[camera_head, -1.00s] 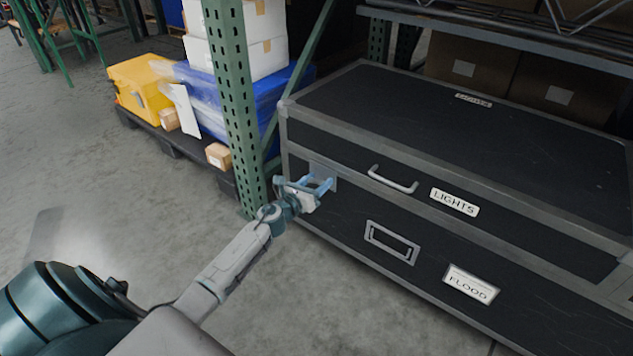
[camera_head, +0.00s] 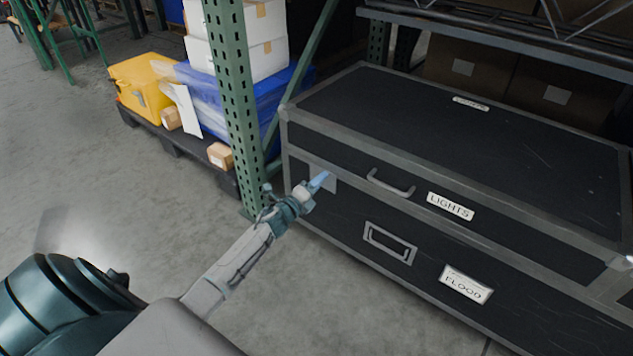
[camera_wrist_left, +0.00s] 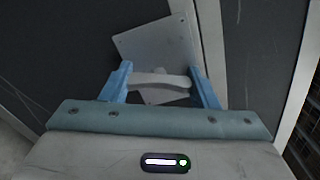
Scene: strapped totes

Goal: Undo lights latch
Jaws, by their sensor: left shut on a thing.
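The black case labelled LIGHTS (camera_head: 451,206) has grey metal edges and a front handle (camera_head: 390,184). Its latch plate (camera_head: 327,172) is at the left of the front, partly hidden by my left gripper (camera_head: 321,181). In the left wrist view the latch plate (camera_wrist_left: 150,45) looks tilted, with a pale winged latch knob (camera_wrist_left: 160,83) in front of it. My left gripper (camera_wrist_left: 163,85) has its blue fingers on the two ends of the knob and is shut on it. My right gripper is not in view.
A case labelled FLOOD (camera_head: 466,284) is below. A green perforated rack post (camera_head: 236,95) stands close to the left of the cases. A pallet (camera_head: 170,143) with a yellow box (camera_head: 142,82) is further left. The concrete floor in front is clear.

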